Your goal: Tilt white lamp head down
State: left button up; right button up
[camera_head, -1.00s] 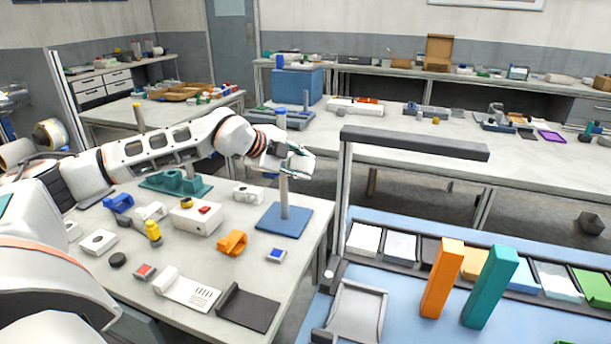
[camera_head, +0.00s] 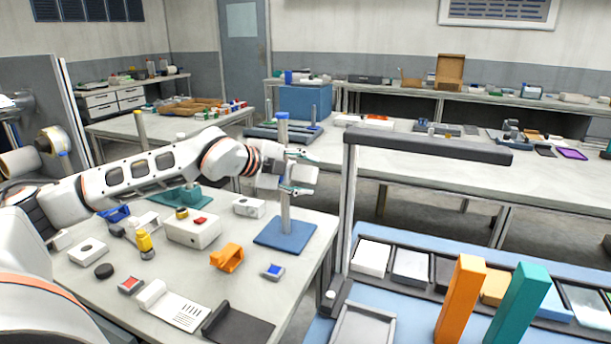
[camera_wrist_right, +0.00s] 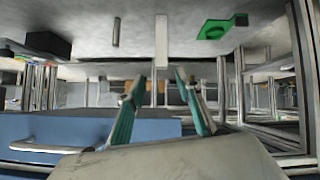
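A post with a blue cap (camera_head: 282,116) stands upright on a square blue base (camera_head: 285,240) at the right of the near left table. A small white block (camera_head: 305,174), seemingly the lamp head, shows beside the post. My left gripper (camera_head: 300,173) is at the upper part of the post, with a teal-padded finger above and another below the white block. I cannot tell whether the fingers touch it. My right gripper (camera_wrist_right: 160,90) is open and empty in the right wrist view, its teal pads apart.
A dark overhead bar (camera_head: 425,147) on an upright stands right of the post, over a blue worktop with trays.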

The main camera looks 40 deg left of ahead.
pick_arm(q)
jog(key=shift+s, duration=0.1)
jog(key=v, duration=1.1)
jog(key=shift+s+r, duration=0.25)
jog(key=shift+s, duration=0.1)
pick_arm(e)
jog(key=shift+s+a+f, duration=0.1)
jog(key=shift+s+f, duration=0.05)
jog(key=shift+s, duration=0.05)
pick_arm(q)
jog(key=shift+a, duration=0.1)
